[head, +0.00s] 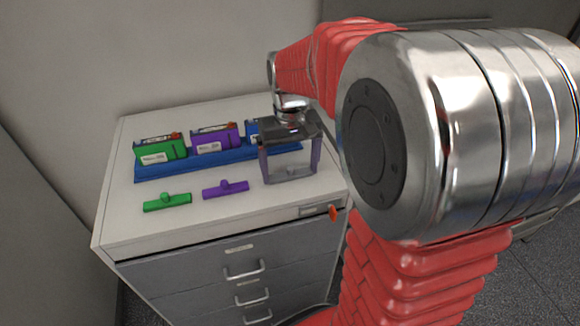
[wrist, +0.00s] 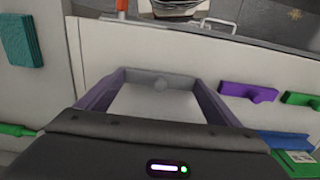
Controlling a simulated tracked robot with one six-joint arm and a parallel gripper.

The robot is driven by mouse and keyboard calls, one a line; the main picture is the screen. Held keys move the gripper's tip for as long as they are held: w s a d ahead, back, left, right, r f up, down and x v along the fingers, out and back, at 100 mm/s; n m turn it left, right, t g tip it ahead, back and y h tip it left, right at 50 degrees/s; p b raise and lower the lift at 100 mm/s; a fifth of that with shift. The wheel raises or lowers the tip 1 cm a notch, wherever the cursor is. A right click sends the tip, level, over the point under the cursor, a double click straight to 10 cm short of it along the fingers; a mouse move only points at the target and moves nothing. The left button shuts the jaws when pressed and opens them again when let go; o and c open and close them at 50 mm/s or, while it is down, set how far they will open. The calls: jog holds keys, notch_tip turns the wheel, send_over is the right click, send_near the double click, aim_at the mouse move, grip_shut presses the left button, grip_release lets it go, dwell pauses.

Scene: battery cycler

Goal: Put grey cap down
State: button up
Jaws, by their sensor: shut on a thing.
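The grey cap (head: 290,176) is a short bar with a small knob, held between my fingertips low over the right front of the cabinet top. It also shows in the wrist view (wrist: 160,82), spanning the gap between both fingers. My gripper (head: 290,174) points down and is shut on the ends of the cap. I cannot tell whether the cap touches the surface. A purple cap (head: 225,189) and a green cap (head: 167,203) lie on the cabinet top to its left in the head view.
A blue tray (head: 150,174) behind the caps holds a green battery (head: 160,150), a purple battery (head: 214,139) and a blue one (head: 253,132), partly hidden by my gripper. The white cabinet top (head: 250,212) is bare along its front. An orange-red item (head: 333,213) sits at its front edge.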

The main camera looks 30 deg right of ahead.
aim_at(290, 168)
jog(key=shift+f, duration=0.1)
jog(key=o, duration=0.9)
notch_tip(290, 168, up, 12)
dwell(0.4)
dwell(0.5)
jog(key=s+a+f+n+t, duration=0.1)
jog(key=s+a+f+t, duration=0.1)
jog(key=s+a, duration=0.3)
jog(key=s+a+f+n+t, duration=0.1)
jog(key=s+a+f+t, duration=0.2)
jog(key=s+a, duration=0.3)
jog(key=s, duration=0.3)
jog(key=shift+t, duration=0.3)
jog(key=shift+s, duration=0.1)
